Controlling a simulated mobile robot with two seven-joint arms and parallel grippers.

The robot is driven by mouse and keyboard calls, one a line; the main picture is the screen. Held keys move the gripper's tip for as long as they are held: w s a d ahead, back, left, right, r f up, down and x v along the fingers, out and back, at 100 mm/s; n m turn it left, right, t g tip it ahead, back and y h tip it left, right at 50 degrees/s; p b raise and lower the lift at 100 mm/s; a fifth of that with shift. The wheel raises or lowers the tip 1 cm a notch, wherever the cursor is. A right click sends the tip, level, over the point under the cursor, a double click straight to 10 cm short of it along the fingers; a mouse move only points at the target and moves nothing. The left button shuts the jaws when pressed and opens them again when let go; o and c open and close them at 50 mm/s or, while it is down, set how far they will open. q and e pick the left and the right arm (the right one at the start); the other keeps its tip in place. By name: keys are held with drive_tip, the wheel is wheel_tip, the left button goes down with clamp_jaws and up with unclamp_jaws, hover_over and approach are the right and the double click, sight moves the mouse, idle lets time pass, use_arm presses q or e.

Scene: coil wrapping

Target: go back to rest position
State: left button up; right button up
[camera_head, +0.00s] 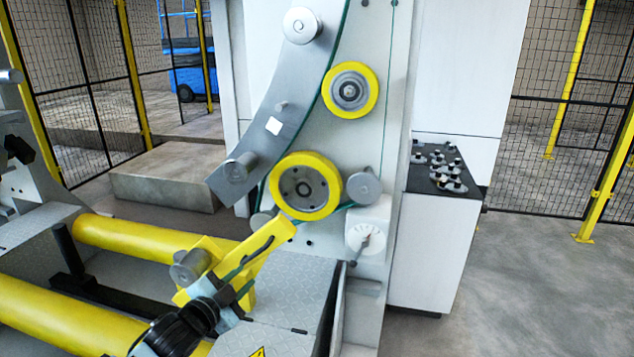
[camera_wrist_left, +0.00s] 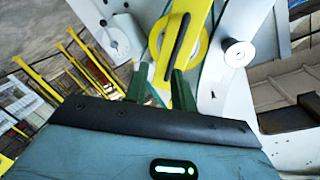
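My left gripper (camera_head: 240,281) is low in the middle of the head view, beside a yellow lever arm (camera_head: 262,247) on the wrapping machine. In the left wrist view, the two dark green fingers of my left gripper (camera_wrist_left: 160,85) stand apart with a gap between them, and I see nothing held there. The slotted yellow lever arm (camera_wrist_left: 186,48) shows just beyond the fingers; whether a finger touches it I cannot tell. My right gripper is in neither view.
The machine's panel carries yellow wheels (camera_head: 333,196) and (camera_head: 374,92), with a green band around them. Yellow rollers (camera_head: 135,239) lie at left. A grey cabinet (camera_head: 435,240) with knobs stands at right. Open floor (camera_head: 530,290) lies beyond, before the mesh fence.

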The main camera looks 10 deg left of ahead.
use_arm(q)
drive_tip(key=s+d+f+n+g+y+p, duration=0.1)
drive_tip(key=s+f+n+g, duration=0.15)
drive_tip(key=s+f, duration=0.6)
drive_tip(key=s+d+f+n+g, duration=0.1)
drive_tip(key=s+f+n, duration=0.35)
drive_tip(key=s, duration=0.75)
drive_tip(key=s+d+f+n+g+y+p, duration=0.1)
drive_tip(key=s+d+f, duration=0.1)
drive_tip(key=s+f, duration=0.75)
drive_tip(key=s+a+f+n+g, duration=0.1)
drive_tip(key=s+f+n+g, duration=0.1)
drive_tip(key=s, duration=1.1)
drive_tip(key=shift+s+a+y+p, duration=0.25)
drive_tip(key=shift+s+y+p, duration=0.05)
drive_tip(key=shift+s+y, duration=0.1)
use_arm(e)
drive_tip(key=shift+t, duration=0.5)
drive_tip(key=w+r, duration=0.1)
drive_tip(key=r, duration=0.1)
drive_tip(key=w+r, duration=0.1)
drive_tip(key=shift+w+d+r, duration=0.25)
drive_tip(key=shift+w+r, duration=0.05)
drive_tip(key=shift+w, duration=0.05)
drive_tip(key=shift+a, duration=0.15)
